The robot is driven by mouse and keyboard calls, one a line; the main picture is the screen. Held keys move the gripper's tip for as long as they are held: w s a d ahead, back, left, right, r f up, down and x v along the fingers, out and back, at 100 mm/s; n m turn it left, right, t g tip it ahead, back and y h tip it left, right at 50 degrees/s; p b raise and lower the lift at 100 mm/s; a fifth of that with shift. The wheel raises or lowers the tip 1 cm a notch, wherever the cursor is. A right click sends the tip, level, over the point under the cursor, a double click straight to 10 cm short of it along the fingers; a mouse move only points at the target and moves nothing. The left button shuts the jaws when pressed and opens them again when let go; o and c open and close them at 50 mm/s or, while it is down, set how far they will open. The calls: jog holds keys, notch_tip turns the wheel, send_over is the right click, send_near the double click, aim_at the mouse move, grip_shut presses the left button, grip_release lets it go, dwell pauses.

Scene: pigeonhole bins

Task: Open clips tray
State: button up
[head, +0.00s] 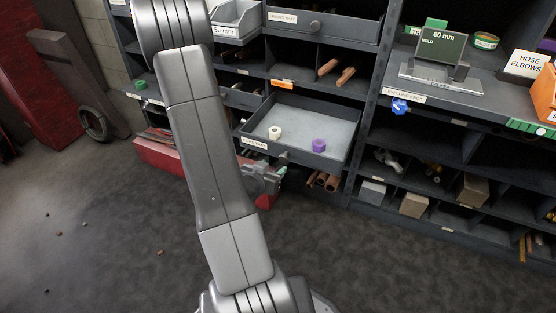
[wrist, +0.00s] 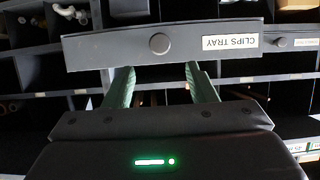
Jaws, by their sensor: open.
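In the wrist view the clips tray (wrist: 110,50) shows as a dark drawer front, upside down. Its round knob (wrist: 160,43) is near the middle, with a white CLIPS TRAY label beside it. My gripper (wrist: 159,76) is open and empty. Its two green fingers point toward the tray front, either side of the knob's line. The fingertips appear at the front's lower picture edge, apart from the knob.
In the head view an open drawer (head: 335,151) holds a white piece (head: 274,132) and a purple piece (head: 319,146). Above it is another drawer (head: 345,30) with a knob. A red toolbox (head: 160,158) lies on the floor by the shelves. The foreground floor is mostly clear.

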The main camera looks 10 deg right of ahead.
aim_at(283, 158)
jog(key=shift+p+v, duration=0.35)
jog(key=shift+v, duration=2.2)
jog(key=b+x, duration=0.3)
jog(key=x, duration=1)
jog(key=shift+w+d+f, duration=0.15)
jog(key=shift+w+d, duration=0.2)
jog(key=shift+w, duration=0.05)
